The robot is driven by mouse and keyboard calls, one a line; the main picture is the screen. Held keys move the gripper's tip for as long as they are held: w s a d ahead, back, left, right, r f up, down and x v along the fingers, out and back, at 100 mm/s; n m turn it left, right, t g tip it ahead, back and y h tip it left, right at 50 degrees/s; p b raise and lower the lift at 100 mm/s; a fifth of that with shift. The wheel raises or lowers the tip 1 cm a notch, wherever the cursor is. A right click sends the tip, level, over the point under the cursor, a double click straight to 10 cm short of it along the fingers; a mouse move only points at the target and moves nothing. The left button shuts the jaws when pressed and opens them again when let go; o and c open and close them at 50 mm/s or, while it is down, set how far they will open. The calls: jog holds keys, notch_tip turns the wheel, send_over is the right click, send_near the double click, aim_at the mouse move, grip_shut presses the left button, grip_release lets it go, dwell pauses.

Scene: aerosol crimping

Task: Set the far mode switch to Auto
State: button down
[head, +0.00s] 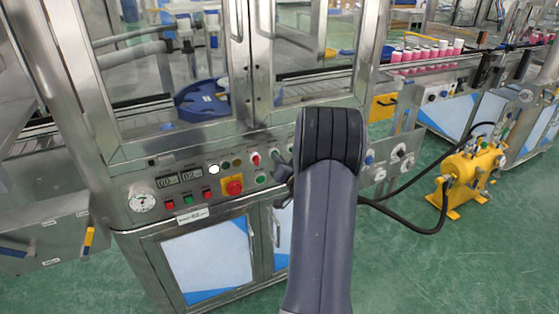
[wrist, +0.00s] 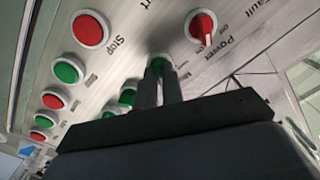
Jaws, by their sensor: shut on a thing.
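In the wrist view, my gripper (wrist: 160,84) has its two dark fingers close together on a green rotary switch (wrist: 158,61), which I take to be the mode switch. Its label beside the fingers is partly covered, and the fingers hide the handle, so I cannot tell which way it points. In the head view, my gripper (head: 282,178) is at the right part of the machine's control panel (head: 150,178), mostly hidden behind my arm; the held switch is not visible there.
Beside the held switch are a red power switch (wrist: 202,26) and a red stop button (wrist: 91,29). More red and green buttons line the panel. A yellow-based red emergency button (head: 234,187) is further left. A yellow pump (head: 470,172) with black hoses stands at the right.

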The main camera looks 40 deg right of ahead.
dwell(0.3)
jog(key=c, duration=1.5)
grip_release()
jog(key=shift+c, duration=0.2)
jog(key=v, duration=1.1)
jog(key=shift+b, duration=0.3)
jog(key=shift+w, duration=0.15)
jog(key=x, duration=1)
jog(key=shift+w+d, duration=0.15)
jog(key=shift+w, duration=0.2)
